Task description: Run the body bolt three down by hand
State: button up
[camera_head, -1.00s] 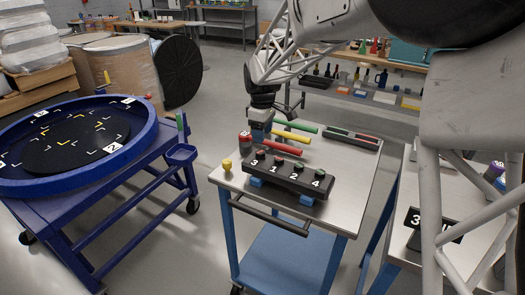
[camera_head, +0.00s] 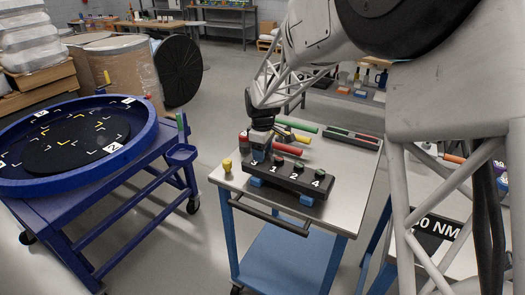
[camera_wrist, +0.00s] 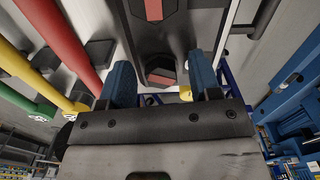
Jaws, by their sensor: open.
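The black body block (camera_head: 290,180) sits on blue supports on the cart top, with a row of bolts along it. Labels 1 and 4 show in the head view; label 3 at the left end is hidden behind my gripper (camera_head: 259,156). My gripper is over that left end, pointing down. In the wrist view its two blue fingers (camera_wrist: 162,85) are apart. A red-topped hex bolt head (camera_wrist: 160,74) shows between them, with no finger visibly gripping it. Another red-topped bolt (camera_wrist: 157,10) is farther up the block.
Red (camera_head: 287,149), yellow (camera_head: 302,138) and green (camera_head: 306,127) handled tools lie behind the block, close to my gripper. A yellow knob (camera_head: 227,165) stands at the cart's left edge. A dark tray (camera_head: 350,138) is at the back right. The cart's front right is clear.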

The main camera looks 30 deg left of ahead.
jog(key=c, duration=0.9)
jog(key=shift+m, duration=0.5)
jog(key=m, duration=0.5)
jog(key=shift+s+r, duration=0.1)
jog(key=shift+s, duration=0.1)
jog(key=m, duration=0.7)
jog(key=shift+s+a+r, duration=0.15)
jog(key=shift+a, duration=0.1)
